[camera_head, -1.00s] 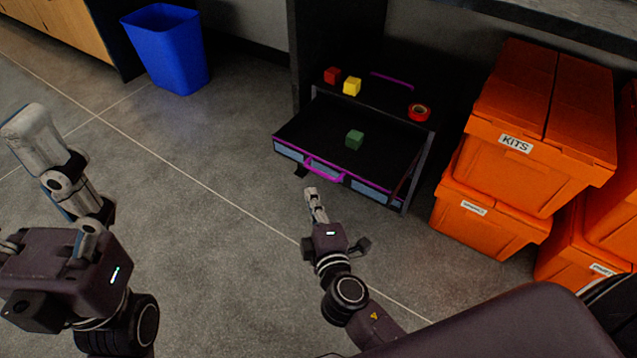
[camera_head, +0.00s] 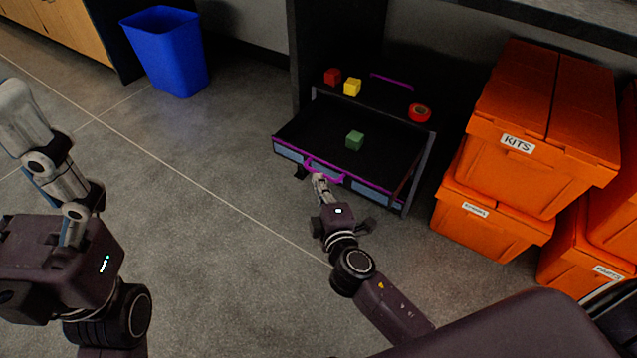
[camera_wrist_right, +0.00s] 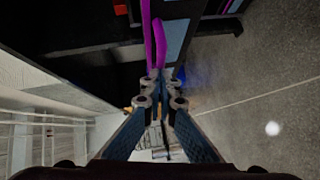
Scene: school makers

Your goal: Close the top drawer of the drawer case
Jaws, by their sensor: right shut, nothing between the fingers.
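The drawer case (camera_head: 403,109) is low and dark, with its top drawer (camera_head: 312,134) pulled out toward me. A purple handle (camera_head: 325,170) runs along the middle of the drawer front; it also shows in the right wrist view (camera_wrist_right: 153,35). A green cube (camera_head: 355,140) lies in the drawer. My right gripper (camera_head: 318,178) is shut and empty, with its fingertips at the handle; I cannot tell whether they touch it. In the right wrist view the closed fingertips (camera_wrist_right: 161,78) are at the lower end of the handle.
A red cube (camera_head: 332,76), a yellow cube (camera_head: 352,87) and a red tape roll (camera_head: 419,112) sit on top of the case. Orange crates (camera_head: 541,135) are stacked close on its right. A blue bin (camera_head: 167,55) stands at back left. The floor in front is clear.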

